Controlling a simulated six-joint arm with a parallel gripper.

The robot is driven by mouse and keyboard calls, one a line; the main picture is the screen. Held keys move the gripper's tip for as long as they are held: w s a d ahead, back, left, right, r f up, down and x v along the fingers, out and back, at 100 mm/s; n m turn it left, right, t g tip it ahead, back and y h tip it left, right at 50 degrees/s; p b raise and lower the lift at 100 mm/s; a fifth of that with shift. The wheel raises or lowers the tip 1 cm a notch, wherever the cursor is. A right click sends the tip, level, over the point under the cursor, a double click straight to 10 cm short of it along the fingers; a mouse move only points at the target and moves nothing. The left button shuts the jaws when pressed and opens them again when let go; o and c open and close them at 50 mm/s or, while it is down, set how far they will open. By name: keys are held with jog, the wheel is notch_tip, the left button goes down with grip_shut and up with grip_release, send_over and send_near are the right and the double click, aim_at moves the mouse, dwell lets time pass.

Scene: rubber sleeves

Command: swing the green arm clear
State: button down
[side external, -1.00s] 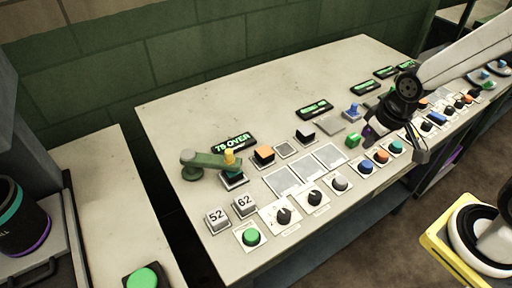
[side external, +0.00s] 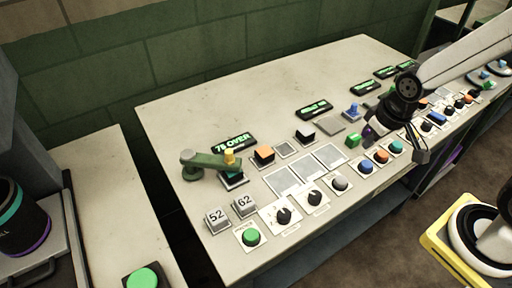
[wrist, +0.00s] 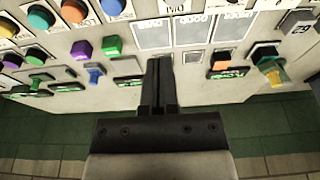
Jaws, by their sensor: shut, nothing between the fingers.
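The green arm (side external: 205,160) lies flat over the left end of the panel in the side view. Its round pivot end is at the left, and its other end reaches to the yellow knob (side external: 229,157), beside the display reading 78 OVER (side external: 235,142). In the wrist view the yellow knob (wrist: 274,76) shows at the right edge. My gripper (side external: 370,133) is well to the right of the green arm, above the panel's right half near a small green block (side external: 353,140). In the wrist view my gripper (wrist: 158,62) has its fingers together, with nothing between them.
Number blocks (side external: 217,219), dark knobs (side external: 284,215) and a green button (side external: 251,236) line the front edge. A green wall (side external: 100,90) stands behind.

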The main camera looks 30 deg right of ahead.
jog(key=c, duration=1.3)
grip_release()
jog(key=o, duration=0.7)
jog(key=shift+w+a, duration=0.1)
jog(key=shift+w, duration=0.1)
jog(key=shift+o, duration=0.6)
jog(key=shift+w+a+r, duration=0.1)
jog(key=shift+w+a, duration=0.05)
jog(key=shift+w, duration=0.1)
jog(key=r+n+g, duration=0.1)
jog(key=n+g, duration=0.2)
jog(key=n, duration=0.2)
send_over(229, 151)
jog(key=shift+f, duration=0.1)
jog(key=shift+f, duration=3.8)
